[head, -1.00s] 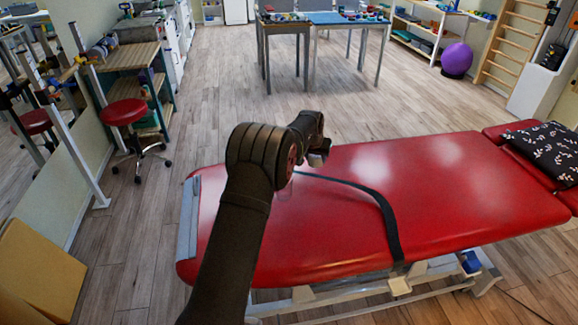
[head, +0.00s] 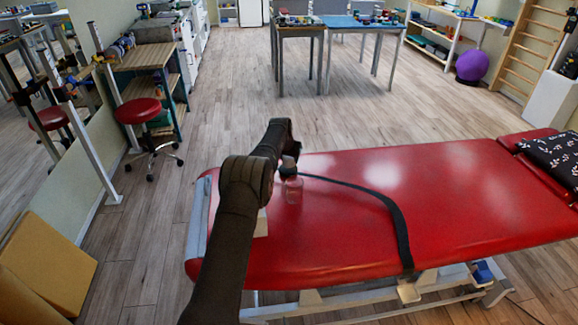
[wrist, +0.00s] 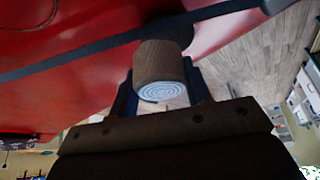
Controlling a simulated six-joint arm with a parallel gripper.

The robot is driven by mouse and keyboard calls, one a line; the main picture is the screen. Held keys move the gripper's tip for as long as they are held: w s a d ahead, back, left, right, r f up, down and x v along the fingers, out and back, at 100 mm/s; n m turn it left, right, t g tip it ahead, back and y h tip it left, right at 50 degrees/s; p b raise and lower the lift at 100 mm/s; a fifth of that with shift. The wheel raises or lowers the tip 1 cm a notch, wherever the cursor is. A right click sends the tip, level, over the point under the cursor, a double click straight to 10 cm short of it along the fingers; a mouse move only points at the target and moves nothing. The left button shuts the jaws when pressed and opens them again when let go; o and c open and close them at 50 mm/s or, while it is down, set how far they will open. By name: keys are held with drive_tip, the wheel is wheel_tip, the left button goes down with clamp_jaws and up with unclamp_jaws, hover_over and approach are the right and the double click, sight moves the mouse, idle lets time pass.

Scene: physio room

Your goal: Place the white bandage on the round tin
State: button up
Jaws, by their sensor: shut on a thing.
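A rolled bandage (wrist: 160,70) shows in the wrist view, its spiral end whitish-blue and its side brownish in shade. My gripper (wrist: 160,92) is shut on it, with one dark finger on each side. In the head view my gripper (head: 288,163) is over the left part of the red treatment table, and the roll cannot be made out there. I cannot make out the round tin in either view; my arm covers part of the table's left end.
A pale flat patch (head: 262,223) shows beside my arm. A dark strap (head: 398,225) crosses the table; its middle is otherwise clear.

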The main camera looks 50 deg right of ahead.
sight(289, 165)
drive_tip(key=shift+f, duration=1.95)
drive_tip(key=shift+f, duration=0.15)
drive_tip(key=o, duration=1)
drive_tip(key=shift+s+a+r, duration=0.1)
drive_tip(key=shift+a+r, duration=0.05)
drive_tip(key=shift+r, duration=0.5)
drive_tip(key=v, duration=1.1)
drive_tip(key=shift+f, duration=0.1)
drive_tip(key=x, duration=1.2)
drive_tip(key=shift+f, duration=0.15)
